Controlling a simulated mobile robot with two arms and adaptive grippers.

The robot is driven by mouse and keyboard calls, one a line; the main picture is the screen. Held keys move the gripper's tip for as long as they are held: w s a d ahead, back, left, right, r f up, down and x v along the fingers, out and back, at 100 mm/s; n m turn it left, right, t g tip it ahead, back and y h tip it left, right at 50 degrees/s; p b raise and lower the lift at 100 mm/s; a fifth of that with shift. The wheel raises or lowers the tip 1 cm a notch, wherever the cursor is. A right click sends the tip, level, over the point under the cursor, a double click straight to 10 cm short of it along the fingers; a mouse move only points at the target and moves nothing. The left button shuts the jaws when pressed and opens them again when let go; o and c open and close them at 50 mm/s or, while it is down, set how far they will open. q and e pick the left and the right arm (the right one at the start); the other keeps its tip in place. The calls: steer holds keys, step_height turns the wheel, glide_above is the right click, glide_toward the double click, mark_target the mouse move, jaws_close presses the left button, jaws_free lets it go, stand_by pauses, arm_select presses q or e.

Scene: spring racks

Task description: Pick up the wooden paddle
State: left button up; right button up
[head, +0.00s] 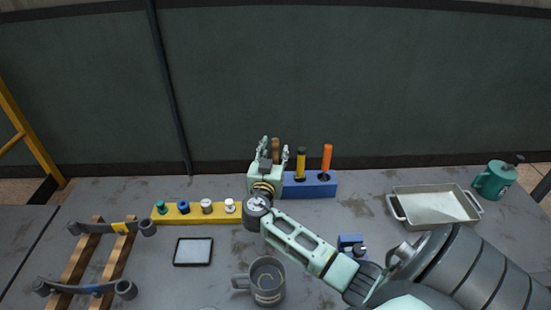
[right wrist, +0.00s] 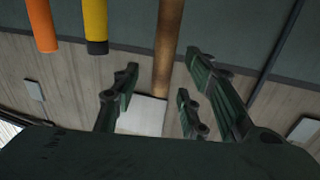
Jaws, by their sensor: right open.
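The wooden paddle shows as a brown upright handle (head: 276,146) at the left end of the blue rack (head: 312,188) in the head view. Its lower part is hidden behind my right gripper. In the right wrist view the brown handle (right wrist: 167,45) stands between the green fingers. My right gripper (head: 272,153) is open, with its fingers pointing up in the head picture on either side of the handle; I cannot tell whether they touch it. The right gripper's fingers also show in the right wrist view (right wrist: 160,76). My left gripper is not in view.
A yellow-handled tool (head: 300,163) and an orange-handled tool (head: 326,160) stand in the rack just right of the handle. A yellow rack (head: 180,216) with several capped pieces is left.

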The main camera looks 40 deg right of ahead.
steer(key=x, duration=0.2)
steer(key=shift+w+d+r+p, duration=0.15)
steer(key=shift+w+p, duration=0.1)
steer(key=shift+p, duration=0.15)
steer(key=shift+w+d, duration=0.1)
steer(key=shift+d, duration=0.05)
steer(key=shift+c, duration=0.2)
jaws_close()
